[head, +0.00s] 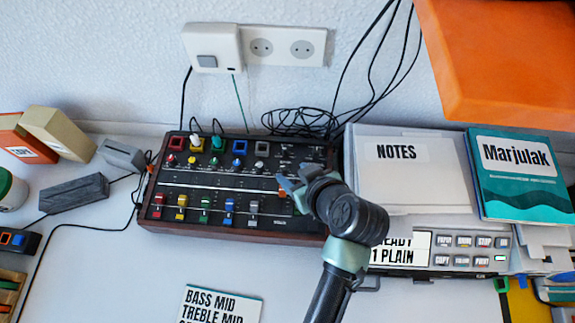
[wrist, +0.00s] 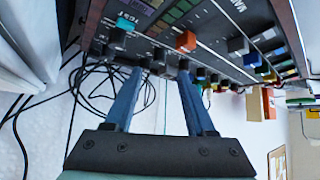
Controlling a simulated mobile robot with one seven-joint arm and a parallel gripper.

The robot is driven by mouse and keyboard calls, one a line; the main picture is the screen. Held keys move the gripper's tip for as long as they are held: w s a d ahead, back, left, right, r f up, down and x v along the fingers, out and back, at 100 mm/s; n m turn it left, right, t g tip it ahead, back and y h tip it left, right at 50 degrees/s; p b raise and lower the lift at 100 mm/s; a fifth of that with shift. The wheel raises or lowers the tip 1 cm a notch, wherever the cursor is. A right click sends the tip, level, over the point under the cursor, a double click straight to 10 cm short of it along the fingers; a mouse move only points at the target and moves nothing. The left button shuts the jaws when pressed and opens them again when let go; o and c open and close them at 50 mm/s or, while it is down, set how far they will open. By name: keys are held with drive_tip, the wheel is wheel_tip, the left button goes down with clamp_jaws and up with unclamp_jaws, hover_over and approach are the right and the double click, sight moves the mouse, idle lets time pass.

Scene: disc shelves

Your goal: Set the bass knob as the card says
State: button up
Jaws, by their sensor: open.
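The mixer (head: 262,226) is a dark panel in a wooden frame, with coloured knobs along the top and coloured faders along the front. The card (head: 220,306) lies on the desk in front of it and reads "BASS MID" and "TREBLE MID"; its lower line is cut off. My gripper (head: 290,191) is over the right part of the mixer in the head view and hides some of its controls. In the wrist view my gripper (wrist: 160,73) is open, its fingers pointing at a row of small black knobs (wrist: 158,55). I cannot tell which is the bass knob, nor whether a finger touches one.
A white binder marked "NOTES" (head: 410,182) and a teal "Marjulak" book (head: 520,185) lie to the right, above a grey printer-like unit (head: 455,253). An orange block (head: 500,60) overhangs the upper right. Loose black cables (head: 300,120) lie behind the mixer.

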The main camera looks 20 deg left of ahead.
sight(285, 167)
drive_tip(key=shift+x, duration=2.75)
clamp_jaws()
